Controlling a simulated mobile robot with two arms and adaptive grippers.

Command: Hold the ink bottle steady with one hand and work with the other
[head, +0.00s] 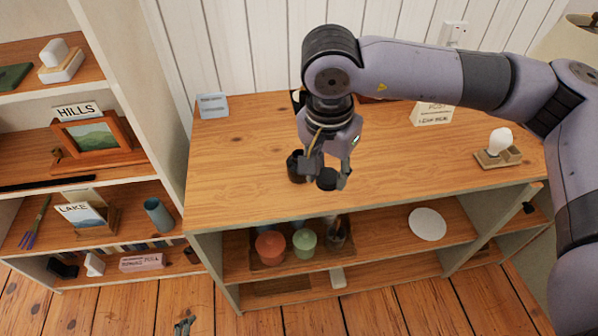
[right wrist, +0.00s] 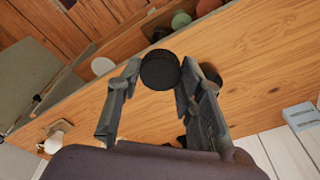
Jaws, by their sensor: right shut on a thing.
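My right gripper (head: 328,176) is over the front part of the dresser top (head: 240,150), fingers pointing down. It is shut on a black round cap (head: 327,180). In the right wrist view the black cap (right wrist: 160,69) sits between the two fingertips, its side ribbed. Whether a bottle is under it is hidden. A dark jar (head: 296,167), perhaps the ink bottle, stands just left of the gripper, partly behind it. It shows partly behind a finger in the right wrist view (right wrist: 211,77). What seem to be my left gripper's tips (head: 183,327) show at the bottom edge, too small to read.
A blue card (head: 213,106) stands at the back left, a white card (head: 432,114) at the back right, a white bulb on a wooden base (head: 499,147) at the right. Pots (head: 270,248) and a white plate (head: 427,224) are on the shelf below. The left of the top is clear.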

